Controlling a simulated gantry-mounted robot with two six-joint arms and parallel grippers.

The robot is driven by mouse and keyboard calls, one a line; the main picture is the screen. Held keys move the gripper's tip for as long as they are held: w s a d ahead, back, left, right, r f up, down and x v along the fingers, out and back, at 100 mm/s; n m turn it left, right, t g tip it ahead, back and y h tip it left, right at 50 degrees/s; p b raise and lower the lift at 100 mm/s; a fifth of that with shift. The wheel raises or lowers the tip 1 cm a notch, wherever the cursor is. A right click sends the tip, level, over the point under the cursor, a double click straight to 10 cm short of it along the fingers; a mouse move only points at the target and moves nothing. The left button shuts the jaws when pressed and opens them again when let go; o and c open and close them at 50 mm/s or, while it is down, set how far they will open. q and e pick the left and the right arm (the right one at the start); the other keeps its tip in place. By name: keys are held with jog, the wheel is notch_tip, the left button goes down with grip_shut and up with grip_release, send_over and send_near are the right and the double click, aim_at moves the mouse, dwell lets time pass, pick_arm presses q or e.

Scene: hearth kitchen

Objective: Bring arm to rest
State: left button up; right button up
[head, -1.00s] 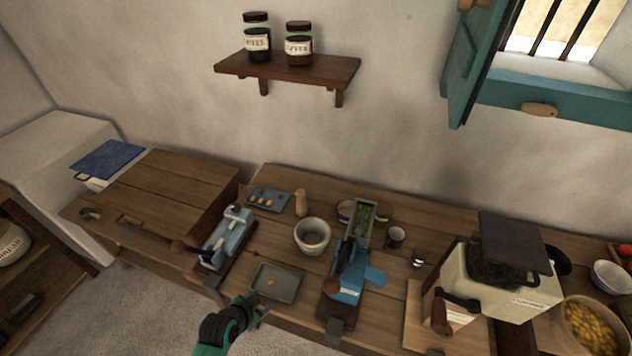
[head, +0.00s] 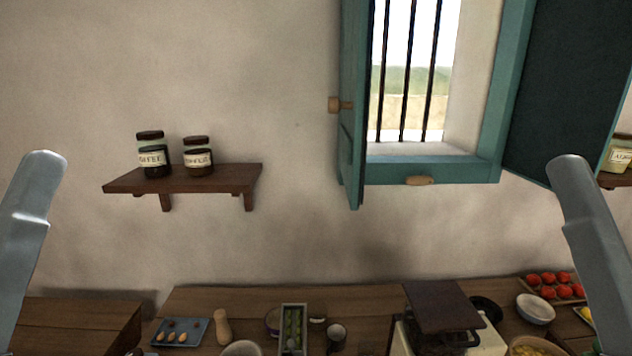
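My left arm (head: 25,235) and my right arm (head: 596,245) show as smooth grey-blue links. One stands at the left edge of the head view and one at the right edge. Both pass out of the frame. Neither gripper is in view, so I cannot see whether they are open, shut or holding anything. Neither arm link visibly touches anything.
The wooden worktop (head: 380,300) runs along the bottom edge. On it are a blue tray (head: 198,324), a wooden shaker (head: 222,327), a green-filled box (head: 293,320), a boxy appliance (head: 440,308) and tomatoes (head: 550,285). A shelf (head: 185,179) and a teal window shutter (head: 352,110) are above.

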notch_tip(320, 180, up, 29)
jog(key=p, duration=2.5)
jog(key=shift+r, duration=0.2)
